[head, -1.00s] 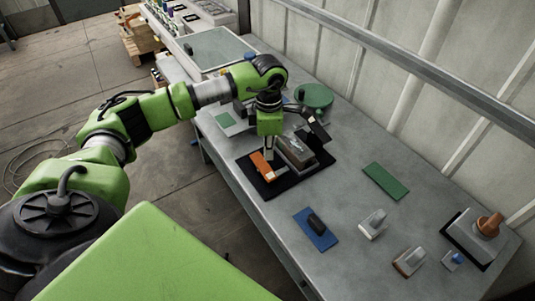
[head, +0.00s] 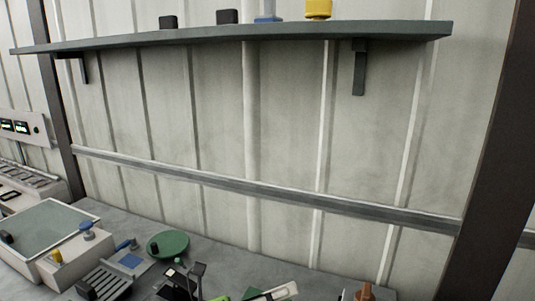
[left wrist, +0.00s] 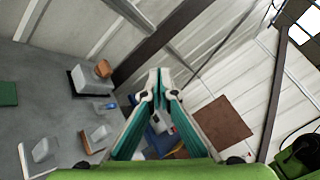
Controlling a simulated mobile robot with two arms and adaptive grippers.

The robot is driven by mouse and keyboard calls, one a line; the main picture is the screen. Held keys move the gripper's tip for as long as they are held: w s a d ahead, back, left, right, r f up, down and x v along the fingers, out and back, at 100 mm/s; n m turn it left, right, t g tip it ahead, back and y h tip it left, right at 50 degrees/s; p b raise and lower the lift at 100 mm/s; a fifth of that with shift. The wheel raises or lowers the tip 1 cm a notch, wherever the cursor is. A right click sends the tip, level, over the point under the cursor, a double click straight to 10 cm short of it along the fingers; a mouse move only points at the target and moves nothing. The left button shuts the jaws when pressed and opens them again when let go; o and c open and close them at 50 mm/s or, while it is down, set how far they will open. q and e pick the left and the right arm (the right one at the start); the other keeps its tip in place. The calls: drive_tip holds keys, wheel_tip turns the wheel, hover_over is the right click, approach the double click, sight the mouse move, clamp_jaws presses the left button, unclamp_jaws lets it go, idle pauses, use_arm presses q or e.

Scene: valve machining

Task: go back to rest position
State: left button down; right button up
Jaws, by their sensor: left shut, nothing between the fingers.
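My left gripper (left wrist: 158,88) is in the left wrist view. Its two pale fingers with teal inner sides meet at the tips, with nothing between them. In the head view, part of what looks like the same gripper (head: 276,292) shows at the bottom edge, over or in front of the bench (head: 215,258). Most of the left arm is below the picture. In the wrist view the fingers are apart from the bench top (left wrist: 45,120), which lies to their left. My right gripper is in neither view.
A wall shelf (head: 240,37) with several small items is high up, and a rail (head: 260,185) runs along the wall. A green disc (head: 167,243) and a black fixture (head: 185,282) are on the bench. A grey block (left wrist: 83,82) with an orange part (left wrist: 103,68) is at its end.

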use_arm(q)
drive_tip(key=w+a+r+n+t+y, duration=0.1)
drive_tip(key=w+a+n+t+y, duration=0.2)
drive_tip(key=a+n+t+y, duration=0.6)
drive_tip(key=w+a+n+t+y, duration=0.25)
drive_tip(key=a+n, duration=0.25)
drive_tip(key=n, duration=0.8)
drive_tip(key=s+a+f+n+g+y, duration=0.3)
drive_tip(key=a+f+n, duration=0.2)
drive_tip(key=f, duration=0.2)
drive_tip(key=s+a+f+n+g+y, duration=0.2)
drive_tip(key=s+a+f+n+y, duration=0.25)
drive_tip(key=f, duration=0.25)
drive_tip(key=s+f+n+g+h, duration=0.1)
drive_tip(key=s+f+n+g, duration=0.2)
drive_tip(key=s+f+g, duration=0.55)
drive_tip(key=s+f+n+g+h, duration=0.1)
drive_tip(key=s+f+n+g, duration=0.15)
drive_tip(key=s+f, duration=0.75)
drive_tip(key=s+f+b, duration=0.1)
drive_tip(key=s+f, duration=0.1)
drive_tip(key=f, duration=0.9)
drive_tip(key=s+f, duration=0.3)
drive_tip(key=f, duration=0.8)
drive_tip(key=s+a+f+g+b, duration=0.1)
drive_tip(key=s+a+f, duration=0.2)
drive_tip(key=s+f, duration=1.4)
drive_tip(key=shift+f, duration=0.45)
